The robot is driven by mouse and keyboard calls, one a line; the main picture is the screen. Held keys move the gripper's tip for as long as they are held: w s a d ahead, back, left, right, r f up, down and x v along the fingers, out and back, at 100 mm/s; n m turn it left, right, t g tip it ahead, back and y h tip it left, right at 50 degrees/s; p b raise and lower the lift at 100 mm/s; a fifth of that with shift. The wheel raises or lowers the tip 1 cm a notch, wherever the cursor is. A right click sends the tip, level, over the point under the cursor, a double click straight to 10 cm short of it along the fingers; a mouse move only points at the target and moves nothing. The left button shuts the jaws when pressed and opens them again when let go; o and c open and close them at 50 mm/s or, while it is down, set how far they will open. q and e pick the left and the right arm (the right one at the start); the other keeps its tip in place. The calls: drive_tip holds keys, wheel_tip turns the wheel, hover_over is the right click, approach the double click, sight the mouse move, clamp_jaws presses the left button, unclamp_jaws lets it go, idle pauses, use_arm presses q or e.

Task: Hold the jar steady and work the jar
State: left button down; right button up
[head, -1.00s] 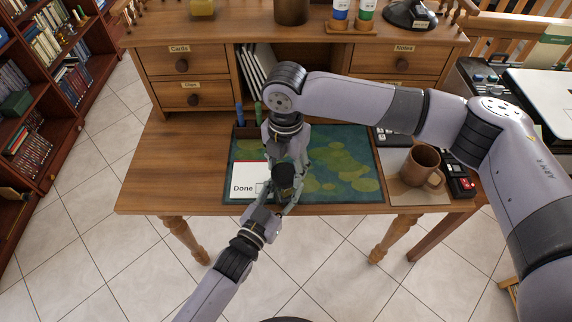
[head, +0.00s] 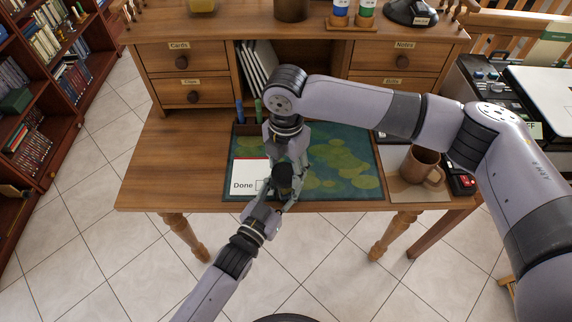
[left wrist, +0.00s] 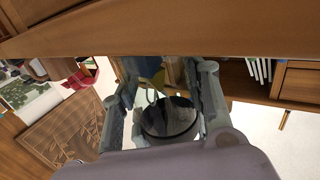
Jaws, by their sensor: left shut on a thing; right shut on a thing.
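The jar (head: 283,174) looks like a small dark cylinder above the front edge of the desk mat in the head view. My left gripper (head: 279,201) reaches it from the lower left and is shut on it. In the left wrist view the dark, round, glossy jar (left wrist: 168,118) sits between the fingers of my left gripper (left wrist: 165,98). My right gripper (head: 285,163) comes down from behind and above and is shut at the jar's upper part. Whether it holds a lid or the jar body cannot be told. The fingers hide much of the jar.
A white card marked "Done" (head: 244,185) lies on the green desk mat (head: 345,165). A brown mug (head: 421,166) stands on a mat at the right. Pens (head: 240,112) stand behind my right gripper. Drawers (head: 195,93) line the back. Bare desk lies at the left.

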drive_tip(key=m, duration=0.4)
drive_tip(key=shift+s, duration=0.15)
drive_tip(key=m, duration=0.4)
drive_tip(key=shift+s+d+m, duration=0.1)
drive_tip(key=shift+s+m, duration=0.05)
drive_tip(key=shift+m, duration=0.25)
drive_tip(key=m, duration=0.4)
drive_tip(key=shift+s+m, duration=0.15)
drive_tip(key=shift+m, duration=0.15)
drive_tip(key=m, duration=0.4)
drive_tip(key=shift+s, duration=0.1)
drive_tip(key=m, duration=0.7)
drive_tip(key=shift+s+a+m, duration=0.15)
drive_tip(key=shift+a+m, duration=0.15)
drive_tip(key=m, duration=0.5)
drive_tip(key=shift+a, duration=0.15)
drive_tip(key=m, duration=0.4)
drive_tip(key=o, duration=0.9)
